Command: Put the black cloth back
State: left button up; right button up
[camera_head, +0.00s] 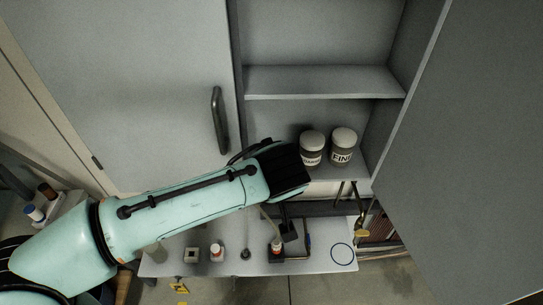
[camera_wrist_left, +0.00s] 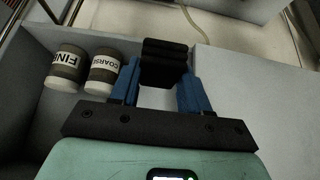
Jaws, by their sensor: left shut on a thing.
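My left gripper (camera_wrist_left: 162,74) has its two blue fingers shut on the black cloth (camera_wrist_left: 163,62) in the left wrist view. The cloth is a folded, ridged black bundle between the fingertips. In the head view my left arm reaches from the lower left to the open cabinet (camera_head: 322,82), its black wrist end just left of the jars. The fingers and cloth are hard to make out there. The cabinet's lower shelf (camera_head: 350,183) holds two jars with white lids: COARSE (camera_head: 312,147) and FINE (camera_head: 343,146). My right gripper is in neither view.
The cabinet's left door (camera_head: 150,90) is shut, with a dark handle (camera_head: 219,120). A large grey panel (camera_head: 470,140) stands at the right. The upper shelf (camera_head: 320,81) is bare. Below, a pale bench (camera_head: 200,268) bears several small items and a dark ring (camera_head: 342,244).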

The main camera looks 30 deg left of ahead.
pick_arm(q)
jog(key=w+a, duration=0.2)
jog(key=w, duration=0.1)
jog(key=w+a+f+p, duration=0.1)
jog(key=w+a, duration=0.1)
jog(key=w, duration=0.2)
jog(key=w+a+f+p, duration=0.1)
jog(key=w+a, duration=0.1)
jog(key=w, duration=0.2)
jog(key=shift+a+f, duration=0.2)
jog(key=shift+a, duration=0.2)
jog(key=shift+f, duration=0.45)
notch_tip(320, 180, down, 3)
jog(key=shift+f, duration=0.15)
jog(key=shift+w+a+f, duration=0.1)
jog(key=shift+f, duration=0.1)
jog(key=shift+f, duration=0.2)
jog(key=o, duration=0.9)
